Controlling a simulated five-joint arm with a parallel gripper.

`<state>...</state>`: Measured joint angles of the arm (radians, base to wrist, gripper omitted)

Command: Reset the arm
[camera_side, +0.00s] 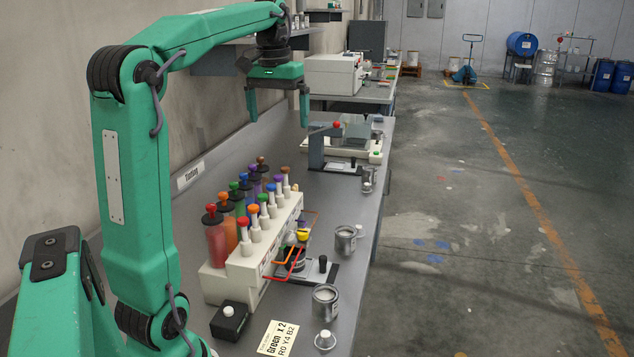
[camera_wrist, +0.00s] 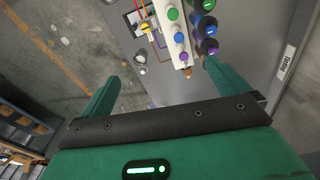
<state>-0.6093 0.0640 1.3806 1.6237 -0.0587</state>
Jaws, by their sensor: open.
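My gripper (camera_side: 278,120) hangs above the bench at the end of my raised green arm, fingers pointing down. It is open, with its two green fingers wide apart and nothing between them. In the wrist view my gripper (camera_wrist: 160,75) also shows empty, with the bench below. In the side view it is beyond and above the white tinting dispenser (camera_side: 242,284), clear of its coloured canisters. Part of this dispenser also shows in the wrist view (camera_wrist: 162,20).
Metal cans (camera_side: 346,240) and (camera_side: 326,303) stand by the dispenser. A grey device with a red knob (camera_side: 318,150) stands farther along the bench (camera_side: 350,205).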

